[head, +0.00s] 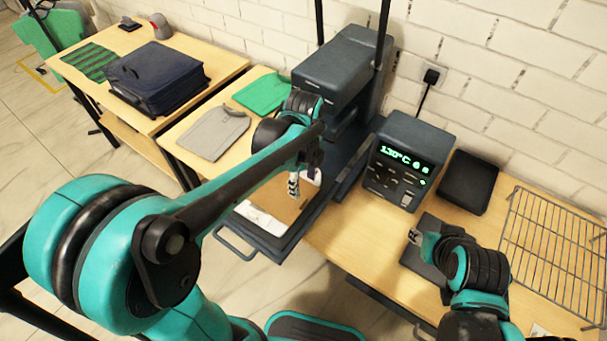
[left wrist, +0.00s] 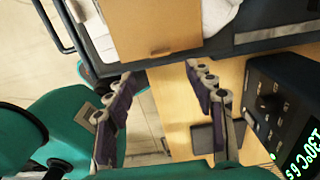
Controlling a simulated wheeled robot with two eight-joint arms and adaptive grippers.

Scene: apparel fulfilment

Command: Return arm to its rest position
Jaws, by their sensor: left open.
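My left arm reaches across the middle of the head view. Its left gripper (head: 303,180) points down over the front part of the heat press. In the left wrist view the two fingers of the left gripper (left wrist: 164,105) stand wide apart with nothing between them. Below them are the wooden table top and the floor. My right arm (head: 470,272) is folded at the lower right of the head view, above the table. Its end is too small and partly hidden, so I cannot tell its finger state.
The dark heat press (head: 335,75) has its lower tray (head: 272,242) drawn out, with a brown sheet (head: 283,207) over white cloth. A control box (head: 402,160) reads 130°C. A wire rack (head: 553,245) lies right. Folded garments, green (head: 258,93) and grey (head: 213,133), lie left.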

